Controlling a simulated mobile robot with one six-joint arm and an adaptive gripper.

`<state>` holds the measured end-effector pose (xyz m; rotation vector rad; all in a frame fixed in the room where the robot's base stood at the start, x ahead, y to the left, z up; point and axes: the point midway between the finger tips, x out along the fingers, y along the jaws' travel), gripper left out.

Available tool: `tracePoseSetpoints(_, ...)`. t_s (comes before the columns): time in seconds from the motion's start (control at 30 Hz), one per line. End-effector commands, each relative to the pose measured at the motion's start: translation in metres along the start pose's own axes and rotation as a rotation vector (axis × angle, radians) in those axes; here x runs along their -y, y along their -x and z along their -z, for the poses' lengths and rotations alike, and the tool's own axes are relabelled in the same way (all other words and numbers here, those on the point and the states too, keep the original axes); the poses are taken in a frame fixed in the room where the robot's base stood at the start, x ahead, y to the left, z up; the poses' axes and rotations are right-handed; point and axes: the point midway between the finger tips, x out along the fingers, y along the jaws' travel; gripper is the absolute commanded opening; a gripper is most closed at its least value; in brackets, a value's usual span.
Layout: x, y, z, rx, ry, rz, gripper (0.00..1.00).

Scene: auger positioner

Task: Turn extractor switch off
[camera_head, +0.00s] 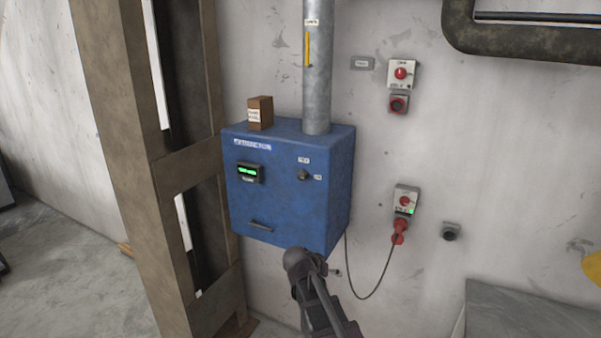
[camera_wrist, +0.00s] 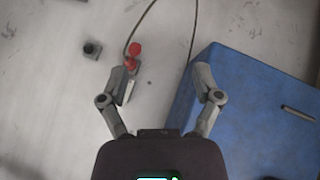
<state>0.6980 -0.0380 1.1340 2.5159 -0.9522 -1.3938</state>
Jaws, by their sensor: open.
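The blue extractor box (camera_head: 285,190) hangs on the wall, with a lit green display (camera_head: 248,172) and a small dark knob switch (camera_head: 303,175) on its front. Small labels sit above and beside the knob, too small to read. My arm rises from the bottom of the head view in front of the box's lower edge; the fingertips are not clear there. In the wrist view my gripper (camera_wrist: 165,80) is open and empty. Its right finger overlaps the edge of the blue box (camera_wrist: 250,120), and its left finger is by the red plug (camera_wrist: 132,55). The knob is not visible in the wrist view.
A grey pipe (camera_head: 317,70) rises from the box top, beside a small brown box (camera_head: 260,112). A socket unit with a red knob (camera_head: 405,200) and a hanging cable (camera_head: 372,292) is at right. Another red-knob switch (camera_head: 401,73) is above. A brown steel column (camera_head: 135,150) stands left.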

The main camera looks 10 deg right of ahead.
Motion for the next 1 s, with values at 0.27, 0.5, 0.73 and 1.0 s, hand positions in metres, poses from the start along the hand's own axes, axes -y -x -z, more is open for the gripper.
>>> tracePoseSetpoints(0.27, 0.026, 0.041, 0.106, -0.35, -0.135, -0.072, 0.82)
tracePoseSetpoints(0.5, 0.062, 0.091, 0.183, -0.649, -0.213, -0.039, 0.82)
tracePoseSetpoints(0.73, 0.092, 0.131, 0.224, -0.836, -0.241, 0.026, 0.82)
tracePoseSetpoints(1.0, 0.101, 0.142, 0.232, -0.885, -0.247, 0.05, 0.82)
